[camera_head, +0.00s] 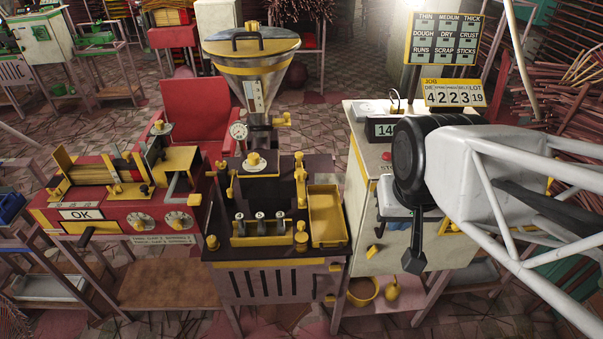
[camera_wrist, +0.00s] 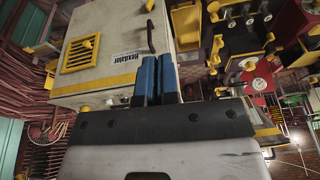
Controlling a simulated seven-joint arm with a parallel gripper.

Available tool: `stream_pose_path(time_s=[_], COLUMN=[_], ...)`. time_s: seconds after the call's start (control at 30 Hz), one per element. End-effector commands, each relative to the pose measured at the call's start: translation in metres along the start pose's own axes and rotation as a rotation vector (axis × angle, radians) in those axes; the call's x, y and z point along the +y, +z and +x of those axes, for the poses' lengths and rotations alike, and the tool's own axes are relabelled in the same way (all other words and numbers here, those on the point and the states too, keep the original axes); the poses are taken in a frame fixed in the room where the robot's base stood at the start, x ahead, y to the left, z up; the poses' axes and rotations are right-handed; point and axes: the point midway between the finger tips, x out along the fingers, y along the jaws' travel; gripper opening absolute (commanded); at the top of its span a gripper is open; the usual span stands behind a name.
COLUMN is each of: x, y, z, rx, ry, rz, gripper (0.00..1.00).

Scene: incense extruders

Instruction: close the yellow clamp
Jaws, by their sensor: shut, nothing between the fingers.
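I cannot tell for certain which yellow part is the clamp. A likely one is the upright yellow piece (camera_head: 300,178) on the dark bracket at the right of the middle extruder (camera_head: 275,272). In the wrist view, yellow fittings of this machine show at the upper right, upside down and small. My gripper (camera_head: 413,262) hangs before the white cabinet, to the right of the extruder and apart from the yellow piece. In the wrist view my gripper's blue fingers (camera_wrist: 157,78) are together with nothing between them.
The white cabinet (camera_head: 372,235) stands right of the extruder; its yellow grille (camera_wrist: 80,54) shows in the wrist view. A yellow tray (camera_head: 325,217) sits at the extruder's right edge. A large hopper (camera_head: 250,75) rises behind. A red machine (camera_head: 115,215) stands at the left.

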Motion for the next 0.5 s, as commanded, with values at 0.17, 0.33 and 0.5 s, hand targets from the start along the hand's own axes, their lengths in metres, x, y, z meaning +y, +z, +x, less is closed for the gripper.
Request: stream_pose_path(time_s=[0.17, 0.33, 0.5], x=[-0.008, -0.018, -0.029], y=[-0.018, -0.038, -0.054], z=[0.031, 0.066, 0.098], rx=[0.092, 0.209, 0.320], ry=[-0.018, -0.058, -0.119], rz=[0.092, 0.212, 0.333], gripper=[0.00, 0.00, 0.00])
